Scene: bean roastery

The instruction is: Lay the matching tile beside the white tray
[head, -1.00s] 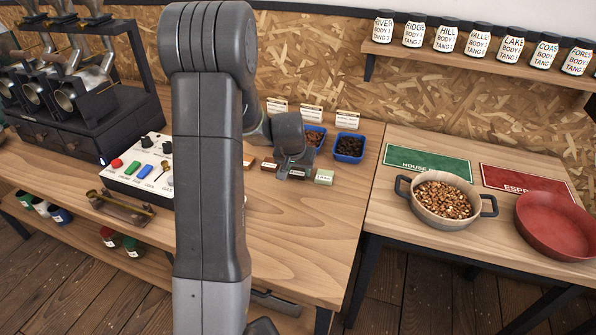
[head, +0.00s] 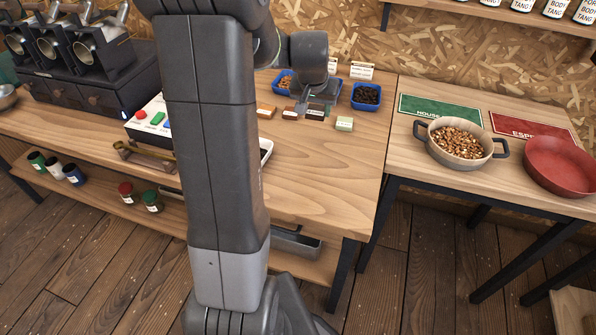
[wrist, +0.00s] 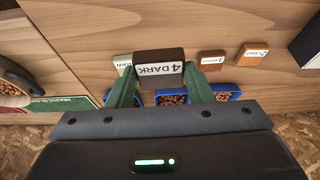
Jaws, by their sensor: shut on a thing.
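My gripper (wrist: 158,78) is shut on a dark brown tile (wrist: 160,56) with a white label reading "4 DARK"; the tile sits between its two green fingers. In the head view my gripper (head: 316,106) is at the tile row, in front of the blue bean trays. I cannot tell whether the tile is clear of the wood. A pale green tile (head: 344,124) stands to its right; a brown tile (head: 289,112) and an orange-brown tile (head: 265,111) stand to its left. The white tray (head: 266,149) shows only as an edge beside my arm, which hides the rest.
Blue trays of beans (head: 366,96) stand behind the tiles, with label cards (head: 362,71) behind them. A control panel (head: 142,125) is at the left. A pot of beans (head: 430,143) and red pan (head: 560,166) stand on the right table. The bench's front right is clear.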

